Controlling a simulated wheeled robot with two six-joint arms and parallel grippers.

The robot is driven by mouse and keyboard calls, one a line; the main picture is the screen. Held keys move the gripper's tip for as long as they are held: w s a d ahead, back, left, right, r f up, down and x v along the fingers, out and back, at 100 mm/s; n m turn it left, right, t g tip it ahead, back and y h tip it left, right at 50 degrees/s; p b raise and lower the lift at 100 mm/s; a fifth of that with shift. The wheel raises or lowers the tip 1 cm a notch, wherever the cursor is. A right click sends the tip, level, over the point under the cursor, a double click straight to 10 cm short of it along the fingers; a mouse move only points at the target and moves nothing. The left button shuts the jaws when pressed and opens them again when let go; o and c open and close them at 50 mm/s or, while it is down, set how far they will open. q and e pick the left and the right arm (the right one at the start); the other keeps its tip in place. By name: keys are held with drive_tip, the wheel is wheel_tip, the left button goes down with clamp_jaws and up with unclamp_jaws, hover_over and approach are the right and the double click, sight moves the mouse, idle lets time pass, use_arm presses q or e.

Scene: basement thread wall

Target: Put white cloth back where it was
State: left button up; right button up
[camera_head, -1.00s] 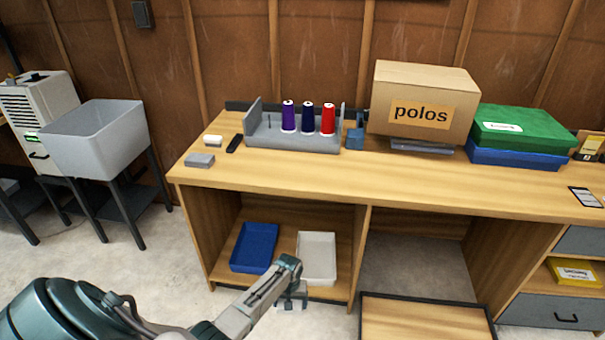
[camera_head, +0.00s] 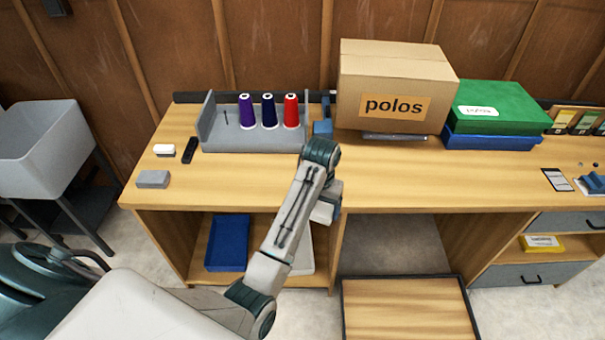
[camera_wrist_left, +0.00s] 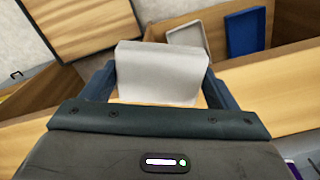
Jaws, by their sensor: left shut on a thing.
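A white cloth (camera_wrist_left: 162,68) hangs folded between the two fingers of my left gripper (camera_wrist_left: 160,88) in the wrist view. The left gripper is shut on it. In the head view the left gripper (camera_head: 328,208) is at the desk's front edge, below the polos box, and a small part of the white cloth (camera_head: 321,213) shows beneath the wrist. The white tray (camera_head: 305,254) on the lower shelf is partly hidden behind my forearm; its inside shows empty in the wrist view (camera_wrist_left: 189,37). My right gripper is not in view.
The desk (camera_head: 235,182) holds a grey thread stand (camera_head: 225,140) with purple, navy and red spools, a polos box (camera_head: 390,75) and green and blue boxes (camera_head: 500,105). A blue tray (camera_head: 228,243) is on the shelf. The desktop's front strip is mostly clear.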

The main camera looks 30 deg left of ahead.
use_arm(q)
drive_tip(key=shift+w+a+r+b, duration=0.1)
drive_tip(key=shift+w+a+b, duration=0.25)
drive_tip(key=shift+w+a, duration=0.7)
drive_tip(key=w+a+p, duration=0.1)
drive_tip(key=w+a, duration=0.1)
drive_tip(key=a, duration=0.1)
drive_tip(key=w+a, duration=0.3)
drive_tip(key=w+a+f+p, duration=0.1)
drive_tip(key=w+a, duration=0.2)
drive_tip(key=shift+w+f+p, duration=0.1)
drive_tip(key=shift+p, duration=0.25)
drive_tip(key=shift+w+a+f, duration=0.1)
drive_tip(key=shift+a, duration=0.05)
wheel_tip(320, 180, down, 3)
drive_tip(key=shift+r+p, duration=0.1)
drive_tip(key=shift+p, duration=0.5)
drive_tip(key=shift+f, duration=0.35)
drive_tip(key=shift+f, duration=0.15)
drive_tip(key=o, duration=0.9)
